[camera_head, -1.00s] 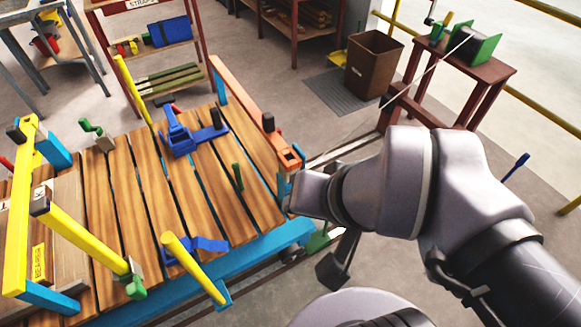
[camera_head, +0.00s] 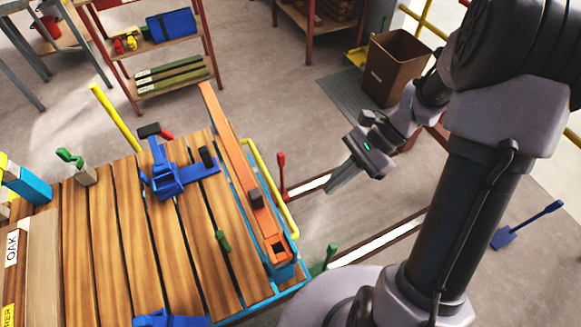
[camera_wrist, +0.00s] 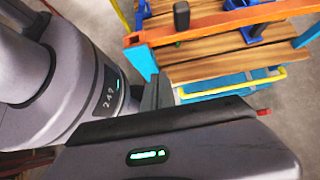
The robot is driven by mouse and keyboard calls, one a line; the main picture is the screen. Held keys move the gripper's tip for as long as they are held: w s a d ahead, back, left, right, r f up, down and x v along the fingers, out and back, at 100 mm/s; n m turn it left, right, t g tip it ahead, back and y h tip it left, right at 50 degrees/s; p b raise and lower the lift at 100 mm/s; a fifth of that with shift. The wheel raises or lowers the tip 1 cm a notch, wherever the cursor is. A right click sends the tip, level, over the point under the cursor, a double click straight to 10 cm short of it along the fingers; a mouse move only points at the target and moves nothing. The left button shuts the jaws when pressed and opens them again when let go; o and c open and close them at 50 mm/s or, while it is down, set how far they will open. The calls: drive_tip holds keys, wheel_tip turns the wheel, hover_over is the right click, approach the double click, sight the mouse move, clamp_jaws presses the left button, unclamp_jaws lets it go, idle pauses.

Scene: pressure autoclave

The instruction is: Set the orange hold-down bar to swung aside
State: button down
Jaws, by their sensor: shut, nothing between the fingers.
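The orange hold-down bar (camera_head: 233,148) lies along the right edge of the slatted wooden table, its near end at a blue post (camera_head: 284,270). A black knob (camera_head: 256,198) stands up from the bar nearer that end. In the wrist view the bar (camera_wrist: 215,24) crosses the top, with the knob (camera_wrist: 181,16) above it. My gripper (camera_head: 334,186) is shut and empty, to the right of the table and apart from the bar. In the wrist view its fingers (camera_wrist: 157,92) point toward the table side.
A yellow rail (camera_head: 270,185) and a red lever (camera_head: 282,175) stand between the table and my gripper. A blue clamp (camera_head: 172,178) and a green peg (camera_head: 223,241) are on the slats. A brown bin (camera_head: 395,70) stands behind on the floor.

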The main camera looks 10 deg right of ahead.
drive_tip(key=s+a+f+b, duration=0.3)
drive_tip(key=a+f+b, duration=0.3)
drive_tip(key=a, duration=0.5)
drive_tip(key=shift+s+f, duration=0.4)
drive_tip(key=shift+f, duration=0.1)
drive_tip(key=shift+a, duration=0.1)
